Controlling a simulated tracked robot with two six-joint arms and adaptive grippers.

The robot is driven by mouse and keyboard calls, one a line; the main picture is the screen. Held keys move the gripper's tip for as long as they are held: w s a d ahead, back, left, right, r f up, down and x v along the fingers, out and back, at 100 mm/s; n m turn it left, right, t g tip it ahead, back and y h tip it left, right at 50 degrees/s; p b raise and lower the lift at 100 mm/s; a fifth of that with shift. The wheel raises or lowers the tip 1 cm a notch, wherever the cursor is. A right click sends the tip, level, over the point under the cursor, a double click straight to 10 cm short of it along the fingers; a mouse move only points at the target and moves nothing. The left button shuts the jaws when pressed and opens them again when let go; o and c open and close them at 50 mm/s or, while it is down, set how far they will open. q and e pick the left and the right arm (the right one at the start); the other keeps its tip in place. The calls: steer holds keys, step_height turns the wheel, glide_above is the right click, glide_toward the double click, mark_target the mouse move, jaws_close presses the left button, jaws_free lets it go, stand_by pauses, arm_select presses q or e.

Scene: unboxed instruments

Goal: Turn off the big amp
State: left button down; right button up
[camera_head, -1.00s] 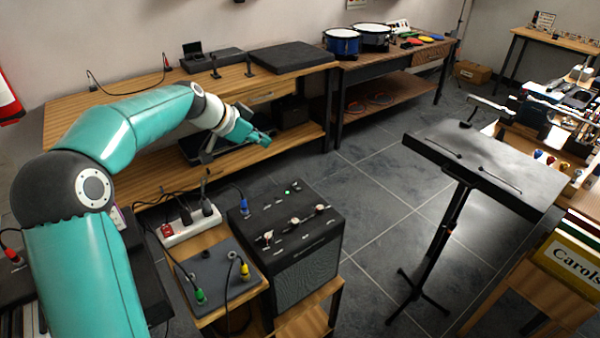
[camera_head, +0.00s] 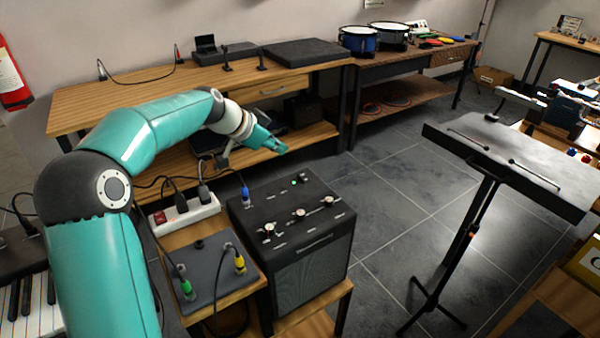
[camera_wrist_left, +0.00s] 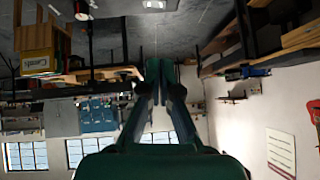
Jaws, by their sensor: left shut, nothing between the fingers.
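The big amp (camera_head: 300,248) is a black box with a grey speaker front. It stands on a wooden stand in the middle of the head view. Its top panel has several silver knobs, a small green light (camera_head: 295,182) and a small pale switch-like part (camera_head: 304,175) near the back edge. A blue plug (camera_head: 247,196) stands at its back left corner. My left gripper (camera_head: 280,149) is above and behind the amp, apart from it, in front of the workbench. It looks shut and empty. The left wrist view shows its fingers (camera_wrist_left: 160,72) close together. My right gripper is not seen.
A white power strip (camera_head: 186,217) with a red switch and a grey pedal (camera_head: 208,268) with cables lie left of the amp. A music stand (camera_head: 510,160) stands at the right. The floor between the amp and the stand is clear.

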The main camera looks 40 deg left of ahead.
arm_select(q)
steer(key=shift+f, duration=0.1)
steer(key=p, duration=0.1)
glide_above(305, 177)
steer(key=s, duration=0.1)
steer(key=f, duration=0.6)
steer(key=shift+s+a+f, duration=0.2)
steer(key=shift+a+f, duration=0.15)
steer(key=shift+a, duration=0.05)
steer(key=f, duration=0.3)
steer(key=shift+w+a+f, duration=0.15)
steer(key=shift+a+f, duration=0.05)
steer(key=shift+f, duration=0.4)
